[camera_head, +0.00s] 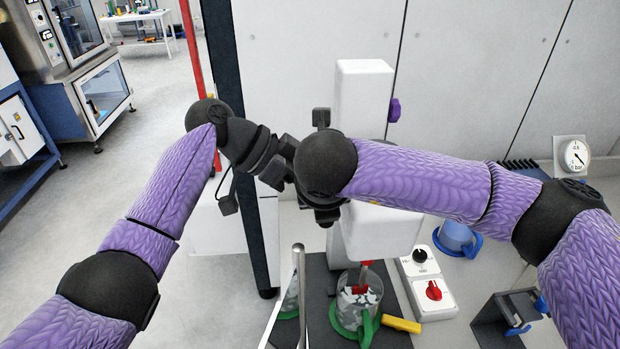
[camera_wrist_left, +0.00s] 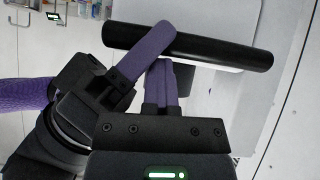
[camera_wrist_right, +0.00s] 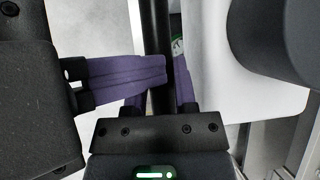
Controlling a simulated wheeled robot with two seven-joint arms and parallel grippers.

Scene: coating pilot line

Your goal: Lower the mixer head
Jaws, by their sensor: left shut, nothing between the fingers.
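The mixer's white column (camera_head: 364,95) stands at centre, a purple knob (camera_head: 394,110) on its side. The white mixer head (camera_head: 385,235) is below, partly hidden by my right arm. A red stirrer (camera_head: 362,277) reaches into the clear beaker (camera_head: 350,300). A black bar handle (camera_wrist_left: 215,48) crosses the left wrist view; it stands upright in the right wrist view (camera_wrist_right: 156,30). My right gripper (camera_head: 322,205) has its purple fingers around this bar. My left gripper (camera_wrist_left: 160,75) is shut and empty, its fingertips close to the bar and the right gripper's finger. Actual contact is unclear.
A control box with a red knob (camera_head: 433,291) is right of the beaker, beside a yellow block (camera_head: 401,324). A blue container (camera_head: 456,237) and pressure gauge (camera_head: 574,156) are farther right. A metal rod (camera_head: 299,290) rises left of the beaker.

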